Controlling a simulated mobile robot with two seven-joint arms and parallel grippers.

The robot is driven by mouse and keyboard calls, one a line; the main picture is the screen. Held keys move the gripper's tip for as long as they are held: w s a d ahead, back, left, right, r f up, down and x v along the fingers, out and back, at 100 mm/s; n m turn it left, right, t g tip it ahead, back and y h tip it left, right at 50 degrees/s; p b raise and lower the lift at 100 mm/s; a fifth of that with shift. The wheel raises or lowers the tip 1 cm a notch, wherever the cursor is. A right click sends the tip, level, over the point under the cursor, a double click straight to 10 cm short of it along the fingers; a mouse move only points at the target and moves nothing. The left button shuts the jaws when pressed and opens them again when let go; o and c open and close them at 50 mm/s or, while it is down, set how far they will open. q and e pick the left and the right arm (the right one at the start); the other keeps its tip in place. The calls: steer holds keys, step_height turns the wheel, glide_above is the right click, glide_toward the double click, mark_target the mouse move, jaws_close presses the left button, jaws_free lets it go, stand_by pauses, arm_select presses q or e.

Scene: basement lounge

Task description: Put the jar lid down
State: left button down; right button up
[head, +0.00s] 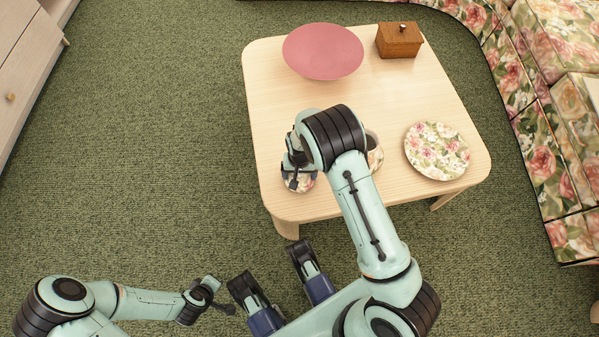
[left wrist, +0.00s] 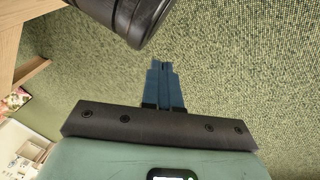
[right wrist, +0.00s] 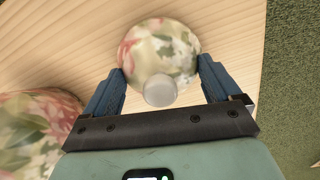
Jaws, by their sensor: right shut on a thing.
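The jar lid (right wrist: 165,50) is round, floral, with a pale knob (right wrist: 160,90). In the right wrist view it sits between the two blue fingers of my right gripper (right wrist: 163,82), which is shut on it. In the head view the lid (head: 300,183) shows partly below my right gripper (head: 293,166), over the table's left front part. I cannot tell whether it touches the tabletop. A round vessel, apparently the jar (head: 375,152), is mostly hidden behind my right arm. My left gripper (left wrist: 165,82) is shut and empty, over the carpet, away from the table.
The pale wooden table (head: 275,110) also holds a pink bowl (head: 323,52), a wooden box (head: 399,40) and a floral plate (head: 437,150). A large floral rounded thing (right wrist: 38,125) is left of the lid in the right wrist view. The table's left side is clear.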

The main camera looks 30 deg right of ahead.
steer(key=shift+f, duration=0.15)
steer(key=o, duration=0.9)
steer(key=shift+o, duration=0.2)
steer(key=shift+r+p, duration=0.8)
steer(key=shift+r, duration=1.5)
step_height(320, 180, up, 6)
steer(key=shift+r+p, duration=0.25)
steer(key=shift+p, duration=0.7)
arm_select(q)
steer(key=s+d+r+g+h, duration=0.1)
steer(key=s+d+r, duration=0.1)
steer(key=s+r, duration=0.2)
steer(key=shift+d+r, duration=0.2)
steer(key=shift+d, duration=0.2)
arm_select(e)
steer(key=shift+r, duration=0.65)
